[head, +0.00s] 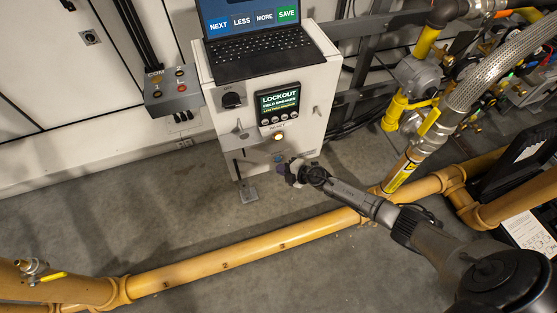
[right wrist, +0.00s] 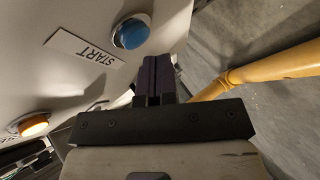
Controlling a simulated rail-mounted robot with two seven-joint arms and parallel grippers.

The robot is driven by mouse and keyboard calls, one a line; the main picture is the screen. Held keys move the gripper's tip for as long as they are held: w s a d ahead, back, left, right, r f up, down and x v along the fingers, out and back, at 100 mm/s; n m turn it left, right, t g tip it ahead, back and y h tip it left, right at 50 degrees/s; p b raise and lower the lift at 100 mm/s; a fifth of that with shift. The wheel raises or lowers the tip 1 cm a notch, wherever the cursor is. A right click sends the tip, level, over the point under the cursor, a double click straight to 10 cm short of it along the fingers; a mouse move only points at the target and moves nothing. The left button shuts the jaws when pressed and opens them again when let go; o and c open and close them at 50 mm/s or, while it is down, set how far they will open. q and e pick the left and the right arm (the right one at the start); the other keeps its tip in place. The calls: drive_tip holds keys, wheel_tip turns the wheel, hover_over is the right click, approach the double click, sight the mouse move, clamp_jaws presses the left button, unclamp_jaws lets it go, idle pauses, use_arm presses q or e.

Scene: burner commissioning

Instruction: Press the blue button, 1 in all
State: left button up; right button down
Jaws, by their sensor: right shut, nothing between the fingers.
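The blue button (right wrist: 131,32) is a domed button on the white cabinet face, beside a label that reads START, in the right wrist view. In the head view it shows small and dark (head: 278,157) low on the cabinet front. My right gripper (head: 290,170) is at the lower front of the cabinet, just below the button. In the right wrist view its dark fingers (right wrist: 157,65) are shut with nothing between them. Their tips are close to the button, a little below and right of it; there seems to be a small gap. My left gripper is not in view.
A lit amber button (right wrist: 34,126) is on the same face. The cabinet screen (head: 279,102) reads LOCKOUT. A laptop (head: 262,55) stands on top. A yellow pipe (head: 250,254) crosses the floor under my right arm.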

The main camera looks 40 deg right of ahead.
drive_tip(key=shift+s+a+p, duration=0.25)
drive_tip(key=shift+s+p, duration=0.05)
drive_tip(key=shift+s, duration=0.45)
drive_tip(key=shift+s+a+p, duration=0.3)
drive_tip(key=shift+s+p, duration=0.05)
drive_tip(key=shift+s, duration=0.4)
drive_tip(key=shift+s+a+p, duration=0.25)
drive_tip(key=shift+s+p, duration=0.05)
drive_tip(key=shift+s, duration=0.45)
